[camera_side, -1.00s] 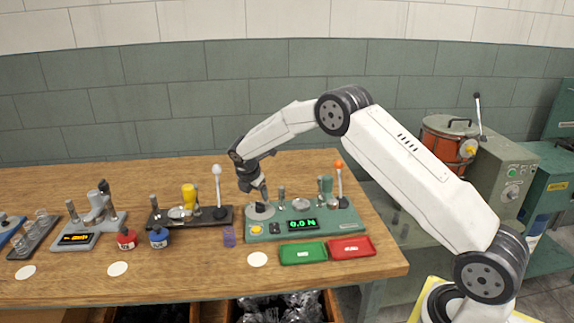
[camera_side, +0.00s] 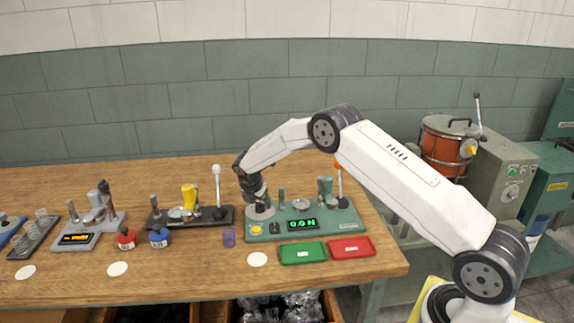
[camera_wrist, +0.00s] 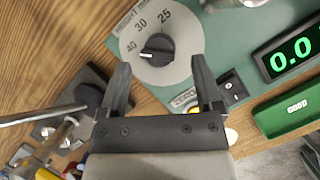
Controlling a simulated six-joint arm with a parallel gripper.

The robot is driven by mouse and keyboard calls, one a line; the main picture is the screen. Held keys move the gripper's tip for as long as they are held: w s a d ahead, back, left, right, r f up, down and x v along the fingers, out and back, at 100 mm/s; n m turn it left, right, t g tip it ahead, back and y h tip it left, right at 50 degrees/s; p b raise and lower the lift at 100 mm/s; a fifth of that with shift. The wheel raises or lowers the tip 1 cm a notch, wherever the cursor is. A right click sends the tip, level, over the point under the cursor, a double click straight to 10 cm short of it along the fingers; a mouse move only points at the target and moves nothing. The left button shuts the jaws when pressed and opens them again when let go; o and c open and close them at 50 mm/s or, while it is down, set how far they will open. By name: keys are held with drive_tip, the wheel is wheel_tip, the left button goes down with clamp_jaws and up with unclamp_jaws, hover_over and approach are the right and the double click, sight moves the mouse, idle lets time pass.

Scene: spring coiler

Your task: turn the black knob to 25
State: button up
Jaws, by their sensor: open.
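The black knob (camera_wrist: 157,49) sits in the middle of a round light-grey dial (camera_wrist: 178,73) marked 25, 30 and 40. A pale mark on the knob points to the left, on the side of the 40. The dial is at the left end of the green tester base (camera_side: 345,222) in the side view, where the knob is hidden by my gripper (camera_side: 261,203). In the wrist view my gripper (camera_wrist: 160,62) is open, with one finger on each side of the dial's lower part and the knob between and just beyond the fingertips. I see no contact with the knob.
The tester's display (camera_side: 303,224) reads near zero. A yellow button (camera_side: 256,230) and a rocker switch (camera_wrist: 233,88) are close to the dial. Posts and a lever stand on the base. A green tray (camera_side: 303,253) and a red tray (camera_side: 351,247) lie in front.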

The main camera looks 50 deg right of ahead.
sight(260, 206)
drive_tip(key=shift+x, duration=1.25)
clamp_jaws()
